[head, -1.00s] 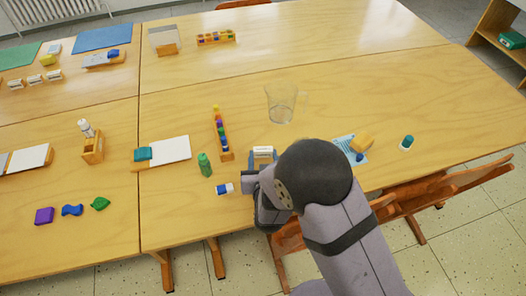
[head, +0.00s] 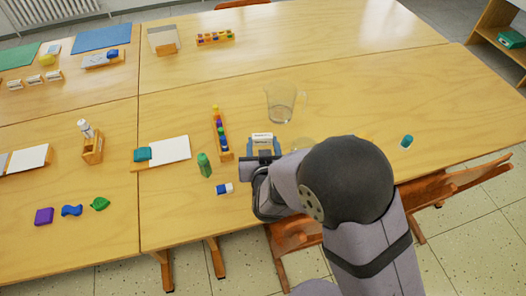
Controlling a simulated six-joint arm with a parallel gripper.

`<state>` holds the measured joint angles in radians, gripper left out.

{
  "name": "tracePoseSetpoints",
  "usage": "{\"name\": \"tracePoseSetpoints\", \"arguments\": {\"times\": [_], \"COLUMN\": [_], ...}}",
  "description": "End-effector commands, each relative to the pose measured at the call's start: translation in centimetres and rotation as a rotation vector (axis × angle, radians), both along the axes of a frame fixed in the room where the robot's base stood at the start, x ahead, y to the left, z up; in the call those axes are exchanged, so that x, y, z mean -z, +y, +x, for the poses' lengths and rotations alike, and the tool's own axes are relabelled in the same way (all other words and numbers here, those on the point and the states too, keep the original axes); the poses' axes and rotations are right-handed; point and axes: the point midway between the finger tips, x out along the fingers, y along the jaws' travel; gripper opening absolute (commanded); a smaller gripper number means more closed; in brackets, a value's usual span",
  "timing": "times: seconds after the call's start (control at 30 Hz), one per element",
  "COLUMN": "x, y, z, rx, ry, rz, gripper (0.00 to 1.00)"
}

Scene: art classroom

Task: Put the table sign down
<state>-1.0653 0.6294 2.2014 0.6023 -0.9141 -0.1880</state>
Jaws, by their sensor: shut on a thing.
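The table sign (head: 262,137) is a small block with a white face, in the head view just beyond my gripper, near the middle of the table. My gripper (head: 263,150) is shut on the sign, with a finger on either side of it. My wrist and arm hide part of the gripper and the table to its right. I cannot tell whether the sign's underside touches the tabletop (head: 340,110).
A clear jug (head: 281,104) stands just beyond the sign. The table beyond the jug is clear.

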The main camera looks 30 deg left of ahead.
Motion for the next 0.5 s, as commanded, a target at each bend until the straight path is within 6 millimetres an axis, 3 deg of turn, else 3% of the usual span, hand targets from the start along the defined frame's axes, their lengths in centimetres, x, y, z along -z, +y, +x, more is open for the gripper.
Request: {"name": "tracePoseSetpoints", "arguments": {"times": [0.2, 0.5], "x": [-2.8, -3.8], "y": [0.0, 0.0], "z": [0.0, 0.0], "rx": [0.000, 0.000], "ry": [0.000, 0.001], "rz": [0.001, -0.002], "gripper": [0.25, 0.25]}}
